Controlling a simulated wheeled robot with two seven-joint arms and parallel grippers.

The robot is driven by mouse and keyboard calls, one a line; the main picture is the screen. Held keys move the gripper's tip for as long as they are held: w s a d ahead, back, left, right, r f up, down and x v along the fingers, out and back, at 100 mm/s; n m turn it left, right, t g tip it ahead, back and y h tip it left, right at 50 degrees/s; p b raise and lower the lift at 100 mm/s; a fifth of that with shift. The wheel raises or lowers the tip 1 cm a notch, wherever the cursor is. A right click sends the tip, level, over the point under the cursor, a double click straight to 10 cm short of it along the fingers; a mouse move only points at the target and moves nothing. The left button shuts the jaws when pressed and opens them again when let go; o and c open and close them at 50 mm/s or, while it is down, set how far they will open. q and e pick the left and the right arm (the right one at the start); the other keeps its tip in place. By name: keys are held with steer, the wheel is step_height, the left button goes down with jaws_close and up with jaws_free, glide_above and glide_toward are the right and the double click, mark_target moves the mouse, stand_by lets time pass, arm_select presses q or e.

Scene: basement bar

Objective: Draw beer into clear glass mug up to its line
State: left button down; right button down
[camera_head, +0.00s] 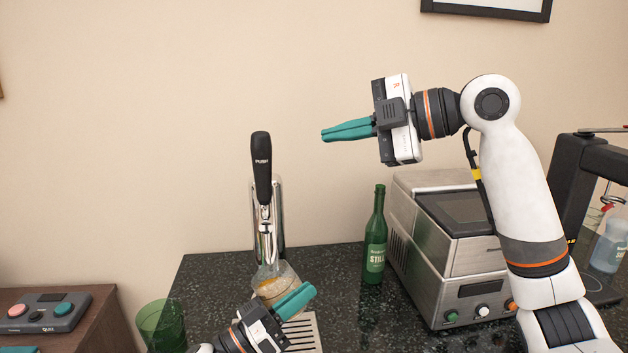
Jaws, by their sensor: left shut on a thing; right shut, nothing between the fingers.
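The black tap handle (262,168) marked PUSH stands upright on the chrome beer tap (266,235) at the back of the counter. The clear glass mug (272,281) is under the spout and looks tilted. Some amber colour shows in it, but its line and level cannot be made out. My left gripper (306,293) is shut on the mug, its teal fingers covering part of it. My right gripper (324,134) is shut and empty in the air, to the right of the tap handle and slightly above its middle.
A slotted drip tray (305,330) lies below the mug. A green bottle (375,240) and a steel machine (455,260) stand to the right. A green glass (161,325) stands at the left counter edge. The air between handle and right gripper is clear.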

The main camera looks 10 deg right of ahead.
arm_select(q)
steer(key=shift+r, duration=0.1)
stand_by(0.4)
steer(key=shift+s+d+f+m+g+y, duration=0.1)
steer(key=shift+d+f+m+g+y, duration=0.05)
steer(key=shift+m+g, duration=0.35)
steer(key=shift+s+d+f+m+g+y, duration=0.1)
steer(key=shift+d+m+g+y, duration=0.05)
steer(key=shift+m+g, duration=0.3)
steer(key=f+m+y, duration=0.1)
steer(key=a+f+g, duration=0.1)
steer(key=a+f+m+y, duration=0.1)
steer(key=shift+w+f+m+y, duration=0.2)
steer(key=shift+w+m+y, duration=0.1)
steer(key=shift+m, duration=0.05)
steer(key=shift+d, duration=0.1)
arm_select(e)
steer(key=s+f+n+t+y, duration=0.2)
steer(key=s+f+n, duration=0.2)
steer(key=s, duration=0.3)
steer(key=shift+f+t, duration=0.3)
steer(key=shift+f, duration=0.5)
steer(key=shift+w, duration=0.1)
